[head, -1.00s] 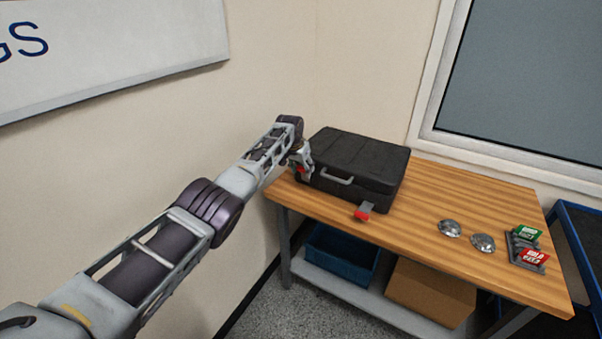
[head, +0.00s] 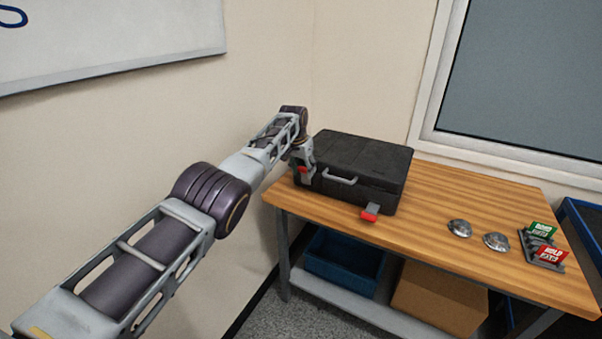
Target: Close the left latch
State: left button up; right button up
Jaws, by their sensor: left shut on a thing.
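A black case (head: 362,160) stands shut on the wooden table (head: 445,205), with a grey handle (head: 340,177) on its front. The right latch (head: 370,213) has a red tip and sticks out from the front, folded down. My left gripper (head: 303,171) is at the case's front left corner, shut on the left latch (head: 302,170), of which only a little red shows between the fingers. The rest of that latch is hidden by the gripper. My right gripper is not in view.
Two round metal pieces (head: 459,228) (head: 496,241) lie on the table at the right. A dark rack with a green card (head: 541,230) and a red card (head: 552,253) stands near the right end. Below are a blue bin (head: 345,262) and a cardboard box (head: 438,298).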

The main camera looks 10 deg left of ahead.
pick_arm(q)
jog(key=shift+s+d+f+b, duration=0.1)
jog(key=shift+d+b, duration=0.1)
jog(key=shift+b, duration=0.1)
jog(key=shift+s+d, duration=0.1)
jog(key=o, duration=1.5)
jog(key=shift+d, duration=0.1)
jog(key=shift+c, duration=0.2)
jog(key=shift+r, duration=0.35)
